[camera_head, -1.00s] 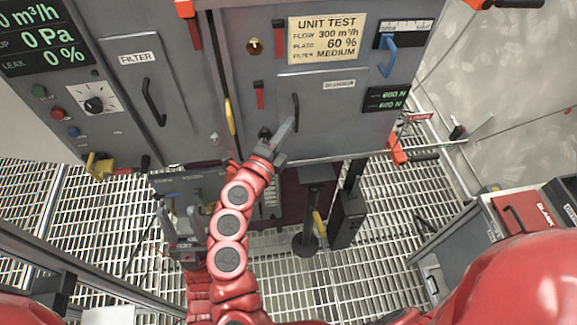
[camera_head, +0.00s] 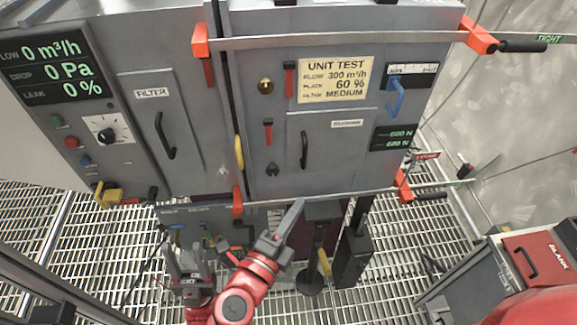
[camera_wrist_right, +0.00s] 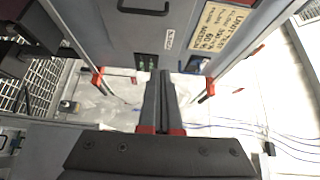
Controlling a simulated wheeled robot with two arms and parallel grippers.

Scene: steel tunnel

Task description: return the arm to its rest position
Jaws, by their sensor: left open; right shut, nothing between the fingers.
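My right gripper (camera_head: 297,204) is shut and empty. In the head view its red arm comes up from the bottom, and its grey fingertips overlap the cabinet's lower edge, just below the lower bar. In the right wrist view its two fingers (camera_wrist_right: 160,90) lie together, pointing towards the cabinet side. My left gripper (camera_head: 186,258) is open and empty, low at the left in front of the grating. The grey cabinet (camera_head: 225,130) fills the middle, with a filter door (camera_head: 150,120) and a second handled door (camera_head: 330,145), both closed.
An upper bar (camera_head: 350,40) and a lower bar (camera_head: 340,195) cross the cabinet front, with orange clamps (camera_head: 404,186). A black pedestal (camera_head: 352,255) stands below. A red case marked BLANK (camera_head: 535,255) lies at right. Metal grating (camera_head: 405,235) is open floor between.

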